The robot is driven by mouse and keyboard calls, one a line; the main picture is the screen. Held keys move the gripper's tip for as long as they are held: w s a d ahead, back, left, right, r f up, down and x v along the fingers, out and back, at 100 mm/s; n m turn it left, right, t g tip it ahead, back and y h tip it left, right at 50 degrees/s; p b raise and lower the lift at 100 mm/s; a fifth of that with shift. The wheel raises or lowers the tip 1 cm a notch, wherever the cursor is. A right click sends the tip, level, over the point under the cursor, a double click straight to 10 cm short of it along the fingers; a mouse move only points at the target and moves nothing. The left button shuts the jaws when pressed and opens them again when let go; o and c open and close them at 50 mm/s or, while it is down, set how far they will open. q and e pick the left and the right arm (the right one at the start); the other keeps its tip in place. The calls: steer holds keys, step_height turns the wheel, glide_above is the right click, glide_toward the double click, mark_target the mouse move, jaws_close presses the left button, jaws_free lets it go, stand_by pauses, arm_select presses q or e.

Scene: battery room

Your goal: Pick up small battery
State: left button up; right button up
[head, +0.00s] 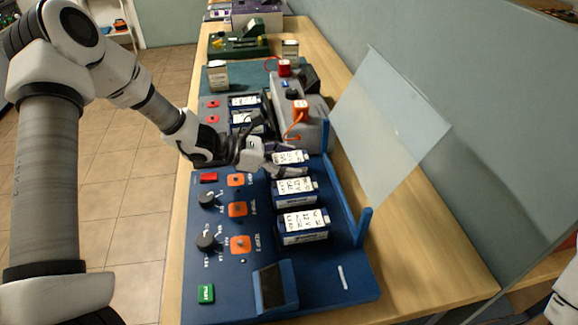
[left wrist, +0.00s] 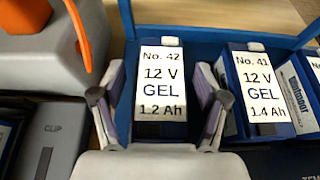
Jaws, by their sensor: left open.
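The small battery (left wrist: 160,85), blue with a white label reading No. 42, 12 V GEL, 1.2 Ah, stands between the fingers of my left gripper (left wrist: 159,100) in the left wrist view. In the head view this battery (head: 290,157) is the farthest of three blue batteries on the blue test board, partly hidden by my gripper. My left gripper (head: 287,162) is open, with one finger on each side of it; I cannot tell whether either finger touches. My right gripper is not in view.
The No. 41 battery, 1.4 Ah (left wrist: 262,90), stands close beside the right finger. A larger battery (head: 303,226) is nearer on the blue board (head: 341,280). A grey device with an orange clip (head: 300,108) stands beyond. A clear panel (head: 385,135) rises at right.

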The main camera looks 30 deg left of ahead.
arm_select(q)
steer(key=shift+s+a, duration=0.1)
steer(key=shift+a, duration=0.05)
jaws_close()
steer(key=shift+r, duration=0.2)
